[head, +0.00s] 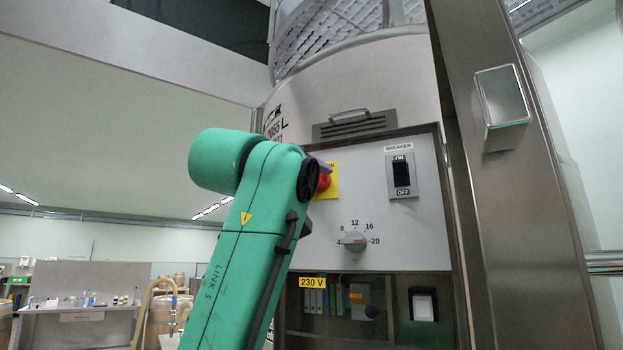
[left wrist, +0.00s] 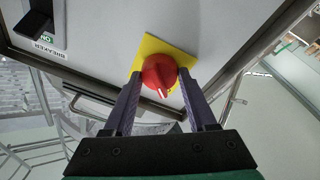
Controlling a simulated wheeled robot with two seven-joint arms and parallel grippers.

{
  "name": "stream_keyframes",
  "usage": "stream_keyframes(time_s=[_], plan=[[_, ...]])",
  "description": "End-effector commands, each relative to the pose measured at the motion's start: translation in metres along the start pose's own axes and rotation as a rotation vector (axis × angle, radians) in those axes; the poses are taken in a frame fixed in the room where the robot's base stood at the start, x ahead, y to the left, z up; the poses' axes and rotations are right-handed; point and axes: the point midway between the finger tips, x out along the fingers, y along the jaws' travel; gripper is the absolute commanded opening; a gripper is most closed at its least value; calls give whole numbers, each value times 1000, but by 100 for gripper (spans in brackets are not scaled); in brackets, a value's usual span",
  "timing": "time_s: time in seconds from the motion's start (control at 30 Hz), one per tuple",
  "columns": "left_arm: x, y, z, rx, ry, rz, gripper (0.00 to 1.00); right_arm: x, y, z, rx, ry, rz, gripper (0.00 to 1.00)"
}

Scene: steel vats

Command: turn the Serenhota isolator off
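A red rotary knob (head: 324,183) on a yellow plate (head: 333,181), the likely isolator, sits at the upper left of the grey control panel (head: 415,235). My left arm partly hides it in the head view; no Serenhota name is readable. In the left wrist view the knob (left wrist: 157,72) carries a white pointer mark towards the bottom of the picture. My left gripper (left wrist: 160,74) is open around it, one purple finger on each side of the knob, tips close to its edges. I cannot tell whether they touch. My right gripper is not in view.
A black breaker switch (head: 402,174) with ON and OFF labels is right of the knob. A grey dial (head: 354,241) marked up to 20 is below. A white switch (head: 423,304) is lower down. A steel post (head: 510,200) with a box stands right of the panel.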

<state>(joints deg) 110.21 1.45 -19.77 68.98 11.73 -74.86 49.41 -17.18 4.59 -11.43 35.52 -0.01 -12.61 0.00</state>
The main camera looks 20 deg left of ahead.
Motion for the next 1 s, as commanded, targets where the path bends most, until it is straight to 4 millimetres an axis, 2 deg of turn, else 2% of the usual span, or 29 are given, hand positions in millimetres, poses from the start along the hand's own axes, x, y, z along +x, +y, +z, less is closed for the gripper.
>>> stream_keyframes(time_s=[0.03,0.07,0.1,0.37,0.47,0.57,0.8,0.9,1.0], plan=[[-1,2,-3,-2,7,5,72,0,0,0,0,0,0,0],[-1,1,-3,-2,7,5,84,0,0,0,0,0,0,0],[-1,1,-3,-1,6,5,87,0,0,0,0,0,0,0],[-1,0,-1,0,3,2,87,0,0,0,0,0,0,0],[-7,0,1,0,3,3,87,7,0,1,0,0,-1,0],[-26,-2,4,0,5,5,87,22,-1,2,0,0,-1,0],[-98,-3,6,0,8,7,87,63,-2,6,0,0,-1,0],[-123,-2,4,-1,8,6,87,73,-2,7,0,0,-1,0],[-139,-1,2,-1,6,4,87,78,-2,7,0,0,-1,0]])
